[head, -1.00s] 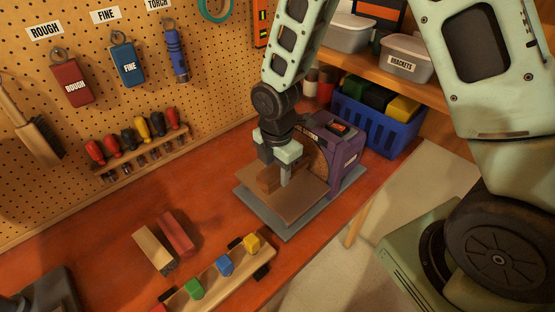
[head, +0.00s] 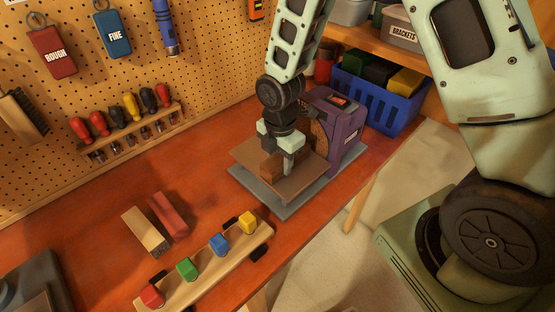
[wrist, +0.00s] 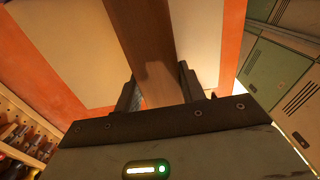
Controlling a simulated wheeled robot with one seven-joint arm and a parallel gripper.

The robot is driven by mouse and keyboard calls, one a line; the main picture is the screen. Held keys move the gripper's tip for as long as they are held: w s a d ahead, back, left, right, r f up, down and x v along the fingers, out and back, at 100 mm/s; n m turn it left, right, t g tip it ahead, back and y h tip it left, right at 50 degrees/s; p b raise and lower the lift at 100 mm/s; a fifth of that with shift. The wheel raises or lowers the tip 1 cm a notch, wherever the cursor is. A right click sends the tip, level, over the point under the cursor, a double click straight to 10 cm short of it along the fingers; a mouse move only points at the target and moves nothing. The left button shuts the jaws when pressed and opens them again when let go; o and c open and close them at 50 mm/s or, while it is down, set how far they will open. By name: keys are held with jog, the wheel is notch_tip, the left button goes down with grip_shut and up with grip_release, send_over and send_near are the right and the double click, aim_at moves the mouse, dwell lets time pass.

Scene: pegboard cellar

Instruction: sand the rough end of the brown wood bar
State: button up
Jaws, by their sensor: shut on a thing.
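My gripper (head: 281,162) is shut on the brown wood bar (head: 269,170), over the tan table (head: 245,158) of the purple disc sander (head: 347,130). In the wrist view the bar (wrist: 147,45) runs between the two fingers and on up out of the picture. In the head view the disc (head: 319,133) stands just behind and right of my gripper, partly hidden by it. I cannot tell whether the bar touches the disc or the table. The bar's rough end cannot be made out.
A pale wood block (head: 145,231) and a red block (head: 169,214) lie on the bench at left. A rack with colored knobs (head: 205,268) lies nearer. A blue crate (head: 372,98) stands behind the sander. Sanding blocks (head: 51,52) and tools hang on the pegboard.

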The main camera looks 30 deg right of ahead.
jog(key=shift+w+d+p, duration=0.15)
jog(key=shift+w+d, duration=0.05)
jog(key=shift+d, duration=0.35)
jog(key=shift+w+d+p, duration=0.15)
jog(key=shift+d, duration=0.4)
jog(key=shift+s+d, duration=0.25)
jog(key=shift+s, duration=0.35)
dwell(0.8)
jog(key=shift+w+a+p, duration=0.2)
jog(key=shift+w+p, duration=0.4)
jog(key=shift+w, duration=0.05)
dwell(0.6)
jog(key=shift+s+d, duration=0.2)
jog(key=shift+s, duration=0.45)
dwell(0.5)
jog(key=shift+w+a+p, duration=0.2)
jog(key=shift+w+p, duration=0.3)
jog(key=shift+w, duration=0.15)
dwell(0.6)
jog(key=shift+s+d, duration=0.2)
jog(key=shift+s, duration=0.45)
dwell(0.5)
jog(key=shift+w+a+p, duration=0.15)
jog(key=shift+w+p, duration=0.15)
jog(key=shift+w, duration=0.05)
dwell(0.3)
